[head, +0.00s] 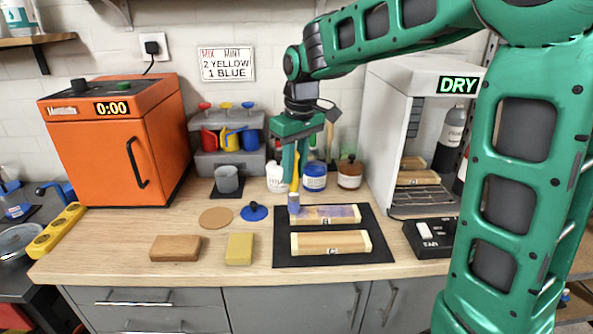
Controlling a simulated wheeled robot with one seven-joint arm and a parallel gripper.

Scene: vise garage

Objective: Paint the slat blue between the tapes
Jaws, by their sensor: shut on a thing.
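My gripper (291,172) is shut on a paintbrush and points down over the left end of the upper slat. The brush has a yellow handle (295,181) and a blue-grey lower end (294,203). I cannot tell whether its tip touches the slat. The upper slat (335,214) has pale tape at its ends and a patchy blue-purple surface between them, with brownish parts; a letter mark sits at its middle. The lower slat (330,243), marked C, is bare wood between pale end tapes. Both lie on a black mat (377,236). A blue-labelled jar (314,178) stands behind.
A white jar (277,178) and a brown-lidded jar (349,174) flank the blue one. A grey cup (227,179), blue lid (254,211), brown block (175,248) and yellow sponge (239,249) stand left. The DRY cabinet (413,97) and a black box (430,236) are right.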

